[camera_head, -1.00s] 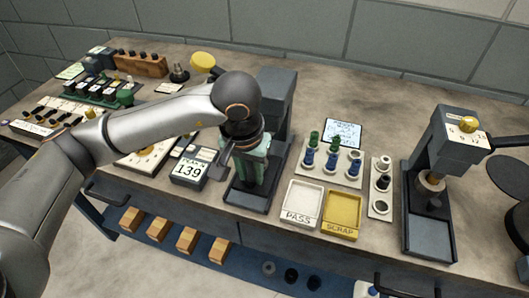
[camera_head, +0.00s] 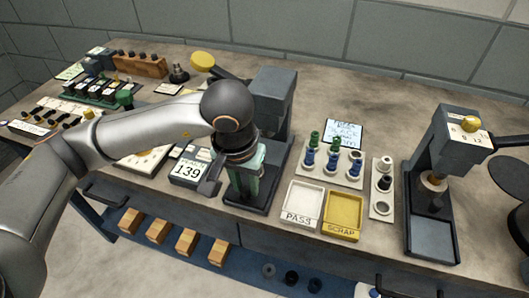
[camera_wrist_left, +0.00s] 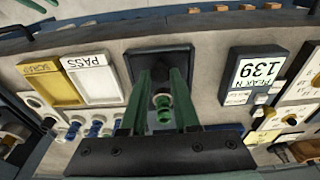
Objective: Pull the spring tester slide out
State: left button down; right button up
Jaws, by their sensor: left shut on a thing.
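The spring tester (camera_head: 275,95) is a dark grey press near the middle of the bench. Its slide (camera_head: 238,203) is a dark plate low at its front, and it also shows in the left wrist view (camera_wrist_left: 160,55). My left gripper (camera_head: 243,192) points down over the slide. In the left wrist view its green fingers (camera_wrist_left: 161,75) are shut on the slide, with a small grey part between the tips. A green spring (camera_wrist_left: 163,108) shows between the fingers. The exact contact is partly hidden. My right gripper is not in view.
A display (camera_head: 188,172) reading 139 stands left of the tester. The PASS tray (camera_head: 302,218) and yellow SCRAP tray (camera_head: 343,231) lie to its right, before a rack (camera_head: 333,160) of blue and green springs. A second press (camera_head: 445,140) stands at right.

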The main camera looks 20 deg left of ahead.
pick_arm(q)
jog(key=shift+s+b, duration=0.5)
jog(key=shift+s, duration=0.85)
grip_release()
notch_tip(320, 180, up, 7)
jog(key=p, duration=0.3)
dwell(0.5)
